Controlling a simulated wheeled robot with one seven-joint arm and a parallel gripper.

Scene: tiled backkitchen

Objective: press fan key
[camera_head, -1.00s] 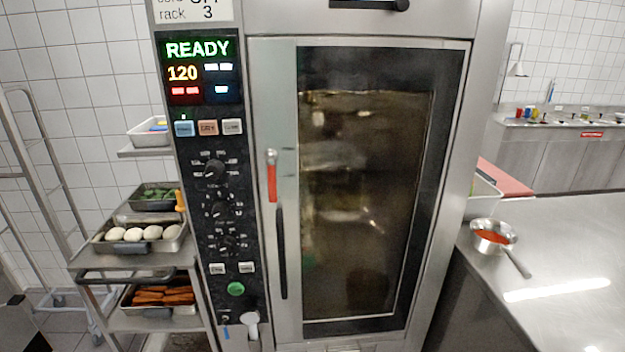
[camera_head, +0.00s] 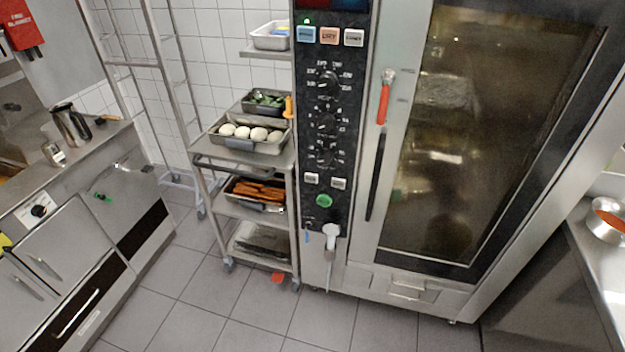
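The oven's black control panel (camera_head: 345,110) stands near the middle of the view. Two small pale keys sit low on it, a left one (camera_head: 311,179) and a right one (camera_head: 338,183). Their labels are too small to read, so I cannot tell which is the fan key. A round green button (camera_head: 324,201) is just below them. Higher up are a blue key (camera_head: 306,34), an orange key (camera_head: 329,36) marked DRY and a white key (camera_head: 354,38), with a small green light above the blue one. Three black knobs lie between the two rows. My gripper is not in view.
The oven door (camera_head: 450,130) is shut, with a red-tipped handle (camera_head: 385,98). A wheeled trolley (camera_head: 230,160) with trays of eggs and carrots stands close left of the panel. A steel counter with a pan (camera_head: 606,219) is at right.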

